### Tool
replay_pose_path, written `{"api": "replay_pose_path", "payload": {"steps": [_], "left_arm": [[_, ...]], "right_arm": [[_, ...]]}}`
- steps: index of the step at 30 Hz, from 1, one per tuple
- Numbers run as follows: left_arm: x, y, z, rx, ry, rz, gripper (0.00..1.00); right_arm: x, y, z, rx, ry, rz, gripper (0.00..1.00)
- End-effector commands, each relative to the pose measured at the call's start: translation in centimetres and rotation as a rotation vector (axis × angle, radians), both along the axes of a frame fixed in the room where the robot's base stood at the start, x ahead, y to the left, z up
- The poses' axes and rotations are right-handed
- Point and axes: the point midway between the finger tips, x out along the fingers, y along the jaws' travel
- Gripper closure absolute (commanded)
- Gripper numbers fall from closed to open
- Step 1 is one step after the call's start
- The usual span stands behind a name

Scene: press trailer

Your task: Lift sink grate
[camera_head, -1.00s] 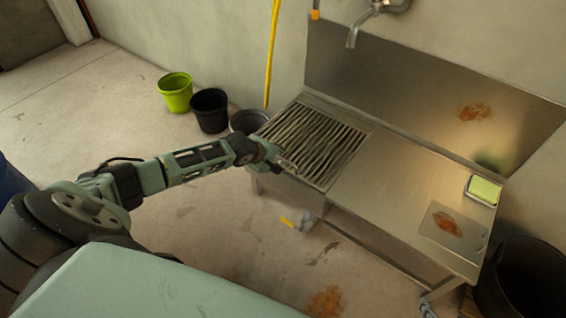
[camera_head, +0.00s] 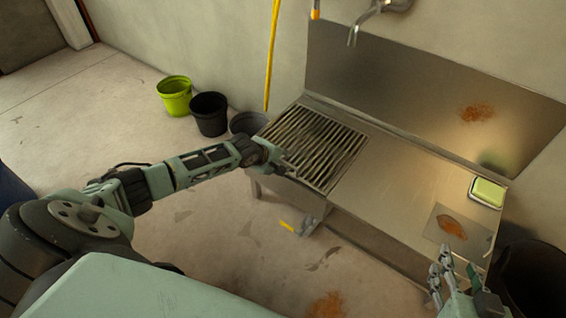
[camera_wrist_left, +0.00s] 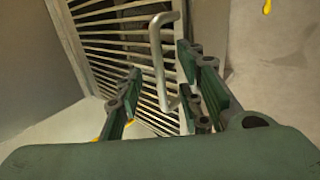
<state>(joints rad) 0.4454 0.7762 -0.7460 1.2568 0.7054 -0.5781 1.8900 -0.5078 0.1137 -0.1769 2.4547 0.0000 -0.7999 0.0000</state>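The sink grate (camera_head: 318,145), a panel of metal slats, lies flat in the left part of the steel sink unit (camera_head: 400,185). My left gripper (camera_head: 290,168) is at the grate's front edge. In the left wrist view the gripper (camera_wrist_left: 160,95) is open, with a bent metal handle (camera_wrist_left: 158,60) on the grate (camera_wrist_left: 125,45) showing between its fingers. I cannot tell whether the fingers touch the handle. My right gripper (camera_head: 456,262) is open and empty, in front of the unit's right end.
A yellow-green sponge in a dish (camera_head: 487,192) and a rusty plate (camera_head: 457,228) lie on the counter's right side. A faucet (camera_head: 365,15) hangs above. Green (camera_head: 174,96) and black (camera_head: 209,113) buckets stand left of the unit. A dark bin (camera_head: 530,280) stands at right.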

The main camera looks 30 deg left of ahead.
Motion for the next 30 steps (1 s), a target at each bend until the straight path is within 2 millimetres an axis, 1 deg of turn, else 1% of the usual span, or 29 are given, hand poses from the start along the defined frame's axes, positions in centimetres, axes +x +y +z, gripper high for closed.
{"api": "replay_pose_path", "payload": {"steps": [6, 15, 24, 30], "left_arm": [[0.4, 0.0, -0.6, 0.000, 0.000, 0.000, 0.66], [0.9, 0.0, -1.2, 0.001, 0.000, 0.001, 0.66], [1.5, -0.1, -1.8, 0.000, 0.000, 0.001, 0.66], [1.7, -0.1, -2.0, 0.001, 0.000, 0.001, 0.66]], "right_arm": [[1.3, 0.6, 2.2, 0.029, -0.123, 0.008, 0.60], [2.4, 1.4, 5.6, 0.071, -0.294, 0.020, 0.60], [2.8, 2.0, 9.0, 0.113, -0.456, 0.029, 0.60], [2.8, 2.2, 10.4, 0.131, -0.523, 0.033, 0.60]]}}
